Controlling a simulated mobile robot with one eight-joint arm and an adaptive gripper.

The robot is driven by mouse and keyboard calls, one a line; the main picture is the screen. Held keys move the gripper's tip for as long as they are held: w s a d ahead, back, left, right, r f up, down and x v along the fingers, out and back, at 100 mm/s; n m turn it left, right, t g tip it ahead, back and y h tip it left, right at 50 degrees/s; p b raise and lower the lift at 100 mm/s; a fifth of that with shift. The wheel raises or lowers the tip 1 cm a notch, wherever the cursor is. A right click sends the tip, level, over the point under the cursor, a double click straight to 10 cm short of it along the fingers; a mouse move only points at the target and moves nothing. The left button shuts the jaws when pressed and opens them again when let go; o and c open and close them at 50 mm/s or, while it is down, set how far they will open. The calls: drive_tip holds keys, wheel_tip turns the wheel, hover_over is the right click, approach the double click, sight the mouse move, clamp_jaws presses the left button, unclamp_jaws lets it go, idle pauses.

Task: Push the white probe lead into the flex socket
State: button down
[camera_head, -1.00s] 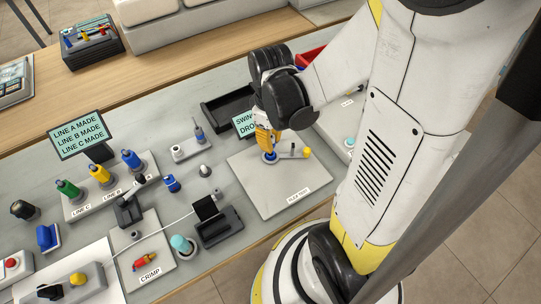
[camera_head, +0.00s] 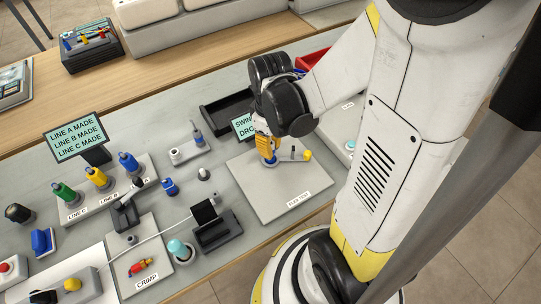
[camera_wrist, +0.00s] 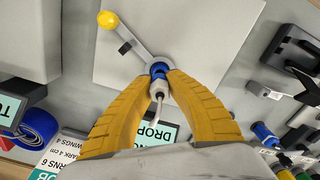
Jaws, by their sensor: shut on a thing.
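My gripper (camera_wrist: 160,82) has its yellow fingers closed around the white probe lead (camera_wrist: 161,90), whose thin cable curves back between the fingers in the wrist view. Directly beyond the lead's tip is the blue flex socket (camera_wrist: 159,68) in a round grey base. The lead lines up with the socket and appears to meet it; how deep it sits is hidden by the fingers. In the head view the gripper (camera_head: 268,152) points down at the blue socket (camera_head: 270,163) on the grey flex test plate (camera_head: 285,187).
A lever with a yellow knob (camera_wrist: 107,19) extends from the socket base. A black tray (camera_head: 225,108) and a small sign (camera_head: 243,126) stand behind the plate. Blue, yellow and green connectors, a black stand (camera_head: 215,225) and the crimp plate (camera_head: 150,262) lie to the left.

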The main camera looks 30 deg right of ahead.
sight(271, 143)
drive_tip(key=shift+f+b, duration=1.05)
drive_tip(key=shift+f, duration=0.15)
idle(0.4)
drive_tip(key=c, duration=1.4)
unclamp_jaws()
drive_tip(key=shift+o, duration=0.2)
wheel_tip(271, 143, up, 12)
drive_tip(key=shift+r, duration=0.1)
drive_tip(key=shift+s+a+r+m+t, duration=0.1)
drive_tip(key=shift+a+r+m+t, duration=0.1)
drive_tip(key=shift+a+m+t, duration=0.15)
drive_tip(key=a+r+m+t, duration=0.3)
drive_tip(key=a+m+t, duration=0.2)
drive_tip(key=a+t, duration=0.1)
drive_tip(key=shift+s+r, duration=0.35)
drive_tip(key=shift+s, duration=0.1)
